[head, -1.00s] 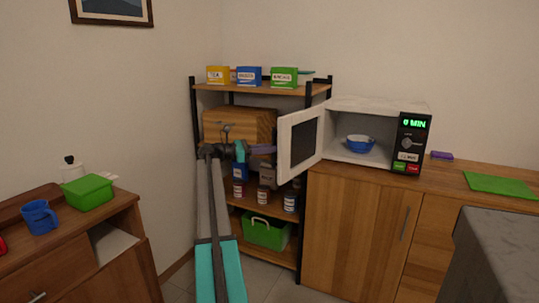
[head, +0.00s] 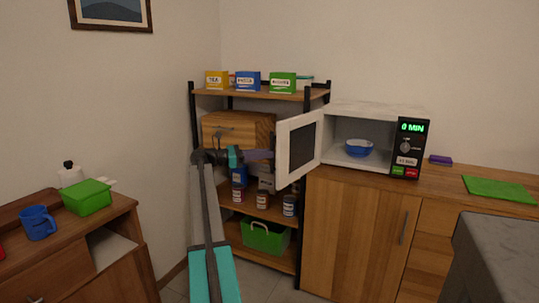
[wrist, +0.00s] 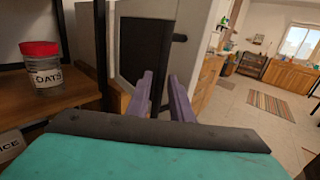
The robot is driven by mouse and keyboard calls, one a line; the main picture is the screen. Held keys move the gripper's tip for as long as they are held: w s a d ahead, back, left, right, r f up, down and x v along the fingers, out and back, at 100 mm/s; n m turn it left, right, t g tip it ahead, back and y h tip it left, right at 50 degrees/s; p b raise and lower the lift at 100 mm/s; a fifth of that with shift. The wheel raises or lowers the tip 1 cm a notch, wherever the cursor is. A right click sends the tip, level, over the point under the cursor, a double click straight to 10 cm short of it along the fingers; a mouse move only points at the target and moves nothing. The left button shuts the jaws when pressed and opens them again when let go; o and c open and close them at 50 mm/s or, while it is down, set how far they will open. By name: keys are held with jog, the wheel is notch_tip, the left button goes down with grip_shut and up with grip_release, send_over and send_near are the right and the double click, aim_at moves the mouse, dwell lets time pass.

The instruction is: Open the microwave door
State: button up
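The white microwave (head: 375,110) stands on the wooden cabinet at the right. Its door (head: 298,148) is swung wide open to the left, and a blue bowl (head: 359,148) shows inside. My gripper (head: 270,154) is at the door's outer left edge, on the shelf side.
A shelf rack (head: 290,93) with tea boxes, jars and a green bin (head: 265,237) stands behind my arm. A jar of oats (wrist: 44,66) is close on the left in the wrist view. A counter (head: 500,255) is at the front right. Open floor shows right in the wrist view.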

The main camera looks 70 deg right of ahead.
jog(key=v, duration=1.1)
jog(key=shift+w, duration=0.15)
